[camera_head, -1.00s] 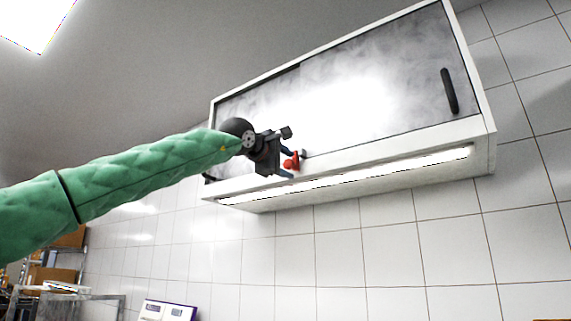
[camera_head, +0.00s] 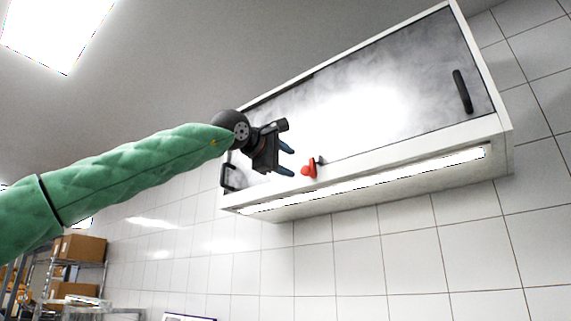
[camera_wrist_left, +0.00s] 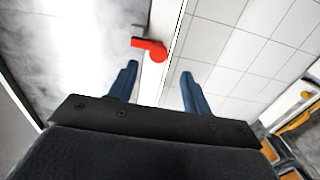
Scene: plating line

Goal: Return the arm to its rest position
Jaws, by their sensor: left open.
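My left gripper (camera_head: 288,159) is raised in front of the white wall cabinet (camera_head: 366,166), near its lower left part. Its two blue fingers are apart with nothing between them, and they also show in the left wrist view (camera_wrist_left: 160,85). A red knob-like piece (camera_head: 309,168) with a dark part sits at the cabinet's lower edge, just right of the fingertips. In the left wrist view this red piece (camera_wrist_left: 154,48) lies beyond the fingers, apart from them. My left arm in a green sleeve reaches in from the left. My right gripper is not in view.
The cabinet has grey sliding doors with a dark handle (camera_head: 463,91) at right and another (camera_head: 229,178) at left. A light strip (camera_head: 370,181) runs along its underside. Cardboard boxes (camera_head: 82,247) stand on a shelf at lower left. The tiled wall below is clear.

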